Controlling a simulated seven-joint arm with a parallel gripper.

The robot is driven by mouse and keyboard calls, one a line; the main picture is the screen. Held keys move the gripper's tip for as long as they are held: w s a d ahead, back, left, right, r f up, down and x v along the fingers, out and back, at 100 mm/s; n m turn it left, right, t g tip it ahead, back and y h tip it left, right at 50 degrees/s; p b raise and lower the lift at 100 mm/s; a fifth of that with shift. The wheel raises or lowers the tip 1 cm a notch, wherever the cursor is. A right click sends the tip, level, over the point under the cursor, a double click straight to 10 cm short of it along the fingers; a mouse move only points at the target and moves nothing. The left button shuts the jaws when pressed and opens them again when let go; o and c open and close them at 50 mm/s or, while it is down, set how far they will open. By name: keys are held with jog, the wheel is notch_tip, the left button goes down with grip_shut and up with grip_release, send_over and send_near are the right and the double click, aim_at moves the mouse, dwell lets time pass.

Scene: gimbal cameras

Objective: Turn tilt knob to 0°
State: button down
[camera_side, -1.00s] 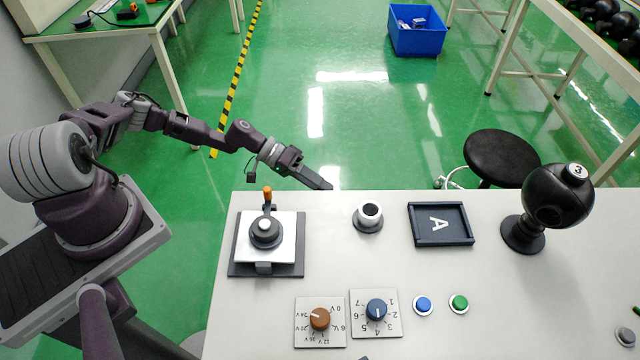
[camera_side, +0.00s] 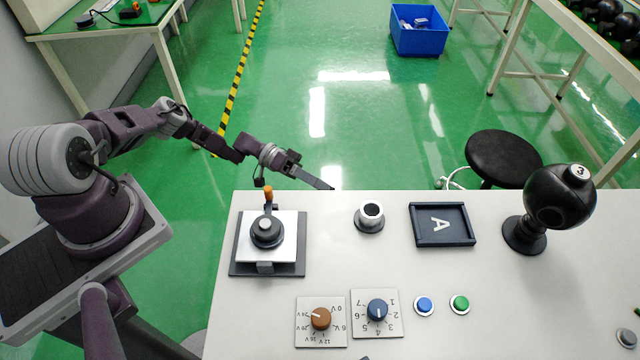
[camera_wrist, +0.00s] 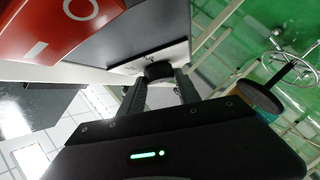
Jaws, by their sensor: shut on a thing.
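In the wrist view a small dark knob (camera_wrist: 158,70) stands out from a pale strip on a dark panel (camera_wrist: 130,32). My gripper (camera_wrist: 162,84) is shut on this knob, one finger on each side. No angle marks or label on it can be read, so its setting cannot be told. In the side view my gripper (camera_side: 328,187) points right and down at the back edge of the table. The knob does not show there, and I cannot tell where its panel lies in that view.
A white table (camera_side: 530,310) bears a joystick box (camera_side: 285,255) with an orange lever (camera_side: 268,193), a brown dial (camera_side: 320,318), a blue dial (camera_side: 377,309), push buttons and a tray (camera_side: 441,241). A black ball on a stand (camera_side: 545,205) is at right. A red part (camera_wrist: 55,28) adjoins the panel.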

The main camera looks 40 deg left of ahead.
jog(key=shift+s+d+f, duration=0.15)
jog(key=shift+s+d, duration=0.05)
jog(key=shift+s, duration=0.05)
jog(key=c, duration=0.9)
grip_release()
jog(key=shift+o, duration=0.2)
jog(key=shift+w+a, duration=0.1)
jog(key=shift+w, duration=0.05)
jog(key=v, duration=0.7)
